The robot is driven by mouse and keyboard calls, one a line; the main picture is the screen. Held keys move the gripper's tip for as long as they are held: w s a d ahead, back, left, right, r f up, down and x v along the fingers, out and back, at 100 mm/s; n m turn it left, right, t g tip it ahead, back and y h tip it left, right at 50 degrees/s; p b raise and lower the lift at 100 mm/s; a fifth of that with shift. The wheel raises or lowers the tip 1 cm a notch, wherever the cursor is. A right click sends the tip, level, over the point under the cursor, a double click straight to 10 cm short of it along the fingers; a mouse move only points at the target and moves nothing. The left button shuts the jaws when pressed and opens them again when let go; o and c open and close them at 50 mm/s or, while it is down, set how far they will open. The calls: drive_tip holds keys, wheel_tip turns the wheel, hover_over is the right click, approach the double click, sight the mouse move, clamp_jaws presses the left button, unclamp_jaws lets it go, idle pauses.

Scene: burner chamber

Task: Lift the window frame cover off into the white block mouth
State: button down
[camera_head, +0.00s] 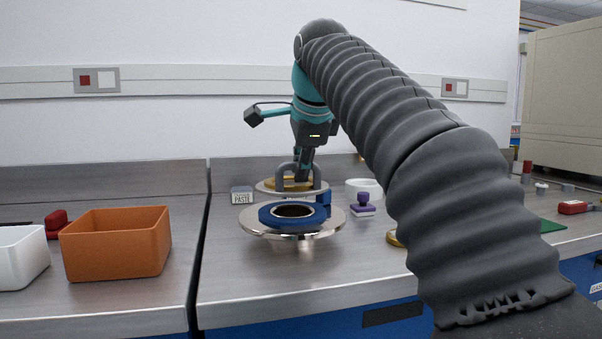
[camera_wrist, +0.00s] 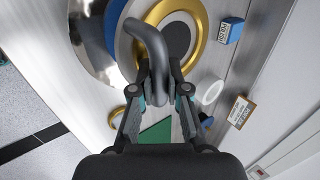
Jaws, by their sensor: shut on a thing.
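My gripper (camera_head: 303,172) is shut on the grey arched handle (camera_wrist: 150,45) of a round cover, which I take as the window frame cover. The cover is a pale disc (camera_head: 265,187) with a gold ring (camera_wrist: 202,22) and dark centre. In the head view it is behind a steel flange (camera_head: 257,228) with a blue ring (camera_head: 270,214) around an open hole. I cannot tell whether the cover is clear of what lies beneath it. A white round piece (camera_head: 366,183), perhaps the white block, stands right of the cover; its mouth is not clearly shown.
A purple stamp (camera_head: 363,199) and a paste box (camera_head: 242,197) stand near the flange. A brass piece (camera_head: 394,239) lies partly behind my arm. An orange bin (camera_head: 115,250) and a white bin (camera_head: 20,263) stand at left. The bench front before the flange is clear.

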drive_tip(key=shift+r, duration=1.7)
